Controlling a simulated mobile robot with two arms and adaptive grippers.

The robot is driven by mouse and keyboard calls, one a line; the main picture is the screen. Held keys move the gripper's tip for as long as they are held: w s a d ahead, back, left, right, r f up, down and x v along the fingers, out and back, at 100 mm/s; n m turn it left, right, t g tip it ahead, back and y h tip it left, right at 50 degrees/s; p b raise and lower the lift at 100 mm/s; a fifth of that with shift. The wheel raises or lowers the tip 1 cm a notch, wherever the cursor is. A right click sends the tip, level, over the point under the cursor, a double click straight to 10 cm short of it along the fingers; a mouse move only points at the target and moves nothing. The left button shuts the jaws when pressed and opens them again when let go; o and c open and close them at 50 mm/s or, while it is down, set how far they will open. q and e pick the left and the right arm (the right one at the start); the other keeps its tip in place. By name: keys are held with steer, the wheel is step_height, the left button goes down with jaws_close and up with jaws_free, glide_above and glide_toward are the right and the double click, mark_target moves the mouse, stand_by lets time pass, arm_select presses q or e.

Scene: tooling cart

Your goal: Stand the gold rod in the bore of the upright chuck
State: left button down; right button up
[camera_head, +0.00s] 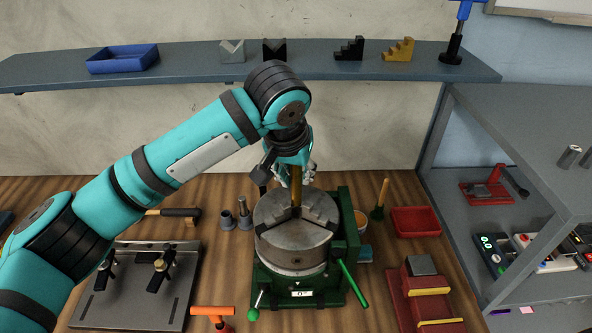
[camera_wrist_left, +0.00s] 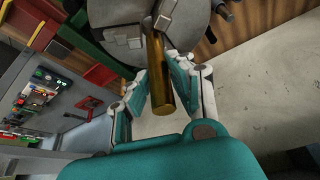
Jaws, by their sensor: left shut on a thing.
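The gold rod (camera_head: 296,188) stands roughly upright over the middle of the grey chuck (camera_head: 291,248), with its lower end among the chuck jaws. I cannot tell whether that end is inside the bore, which is hidden by the rod and jaws. My left gripper (camera_head: 295,172) is shut on the rod's upper part, above the chuck. In the left wrist view the rod (camera_wrist_left: 159,75) lies between the two fingers (camera_wrist_left: 158,70), its near end sticking out towards the camera and its far end at the chuck (camera_wrist_left: 190,22). My right gripper is not in view.
The chuck sits on a green base with a green lever (camera_head: 352,283). A red tray (camera_head: 416,221), a small brush (camera_head: 380,200) and a red block stand (camera_head: 425,290) are on the right. A shelf (camera_head: 200,72) runs behind.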

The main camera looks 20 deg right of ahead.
arm_select(q)
steer(key=shift+f+b, duration=0.3)
steer(key=shift+f, duration=0.7)
stand_by(0.3)
steer(key=shift+f+b, duration=0.35)
steer(key=shift+f, duration=0.7)
stand_by(0.4)
